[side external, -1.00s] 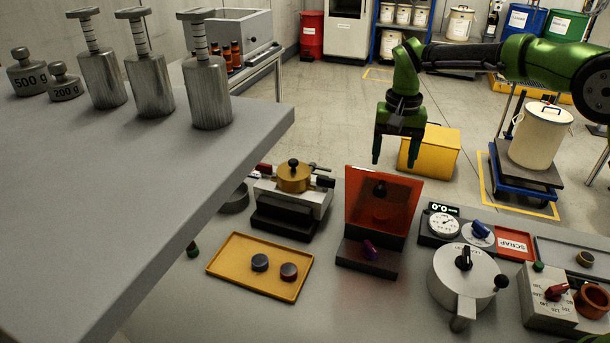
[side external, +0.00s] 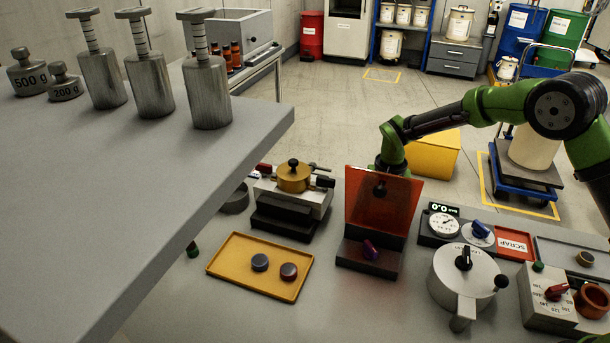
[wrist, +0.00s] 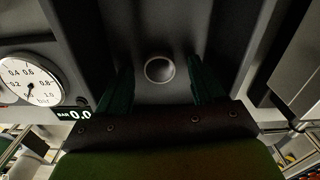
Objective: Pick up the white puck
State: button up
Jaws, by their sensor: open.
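A round, pale grey disc (wrist: 159,69), which looks like the white puck in shade, lies on a dark surface in the wrist view. My gripper (wrist: 161,82) is open, with one finger to the left and one to the right of the disc; the disc is not gripped. I cannot tell the height of the fingertips above it. In the side view my arm reaches down behind the orange see-through shield (side external: 380,212), which hides the fingers and the disc.
A yellow tray (side external: 230,265) with two dark pucks (side external: 260,262) and a brass-topped fixture (side external: 294,178) are to the left.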

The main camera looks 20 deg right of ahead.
jog(key=shift+f, duration=0.2)
jog(key=c, duration=1.1)
jog(key=shift+r, duration=0.1)
notch_tip(320, 180, up, 9)
jog(key=s+d+r+n, duration=0.3)
jog(key=s+r+n, duration=0.1)
jog(key=s, duration=0.2)
jog(key=s+d+r+n, duration=0.3)
jog(key=s+d+r, duration=0.15)
jog(key=s, duration=0.25)
jog(key=w+a+f+m, duration=0.2)
jog(key=w, duration=0.2)
jog(key=w+a+f+m, duration=0.2)
jog(key=w+a+f, duration=0.1)
jog(key=w, duration=0.1)
jog(key=w+a+f+m, duration=0.2)
jog(key=w+m, duration=0.1)
jog(key=w, duration=0.2)
jog(key=shift+a+f, duration=0.3)
jog(key=shift+f, duration=0.05)
